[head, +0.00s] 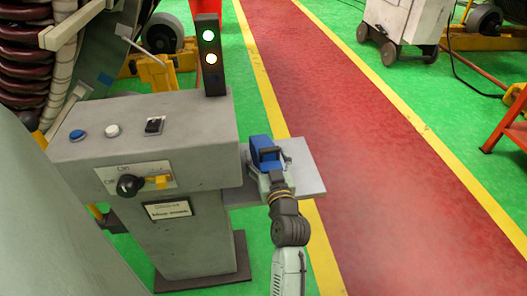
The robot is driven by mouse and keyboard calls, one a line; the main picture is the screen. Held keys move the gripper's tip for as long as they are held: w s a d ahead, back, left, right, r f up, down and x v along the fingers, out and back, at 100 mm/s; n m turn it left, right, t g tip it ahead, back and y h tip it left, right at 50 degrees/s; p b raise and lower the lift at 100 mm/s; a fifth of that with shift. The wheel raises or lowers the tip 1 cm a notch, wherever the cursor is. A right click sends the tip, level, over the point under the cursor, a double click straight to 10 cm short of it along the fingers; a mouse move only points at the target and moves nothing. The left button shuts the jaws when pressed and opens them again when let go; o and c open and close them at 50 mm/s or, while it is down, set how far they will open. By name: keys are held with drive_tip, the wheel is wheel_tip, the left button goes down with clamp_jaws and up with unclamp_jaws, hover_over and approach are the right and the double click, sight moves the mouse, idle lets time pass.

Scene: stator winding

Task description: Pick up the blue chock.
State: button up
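The blue chock (262,143) sits at the small grey side shelf (308,180) on the right of the control console. My gripper (270,158) is right at the chock, reaching in from the front. Dark finger parts show against the chock's near face and beside its right side. The gripper hides the chock's lower part, so I cannot tell whether the fingers press on it or whether it rests on the shelf.
The grey console (195,135) with buttons and a knob stands left of the shelf. A red walkway (370,150) with yellow edges lies open to the right. A grey wheeled cabinet (405,20) stands at the back.

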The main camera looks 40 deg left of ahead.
drive_tip(key=shift+d, duration=0.1)
drive_tip(key=shift+c, duration=0.4)
drive_tip(key=shift+r, duration=0.15)
drive_tip(key=c, duration=1.1)
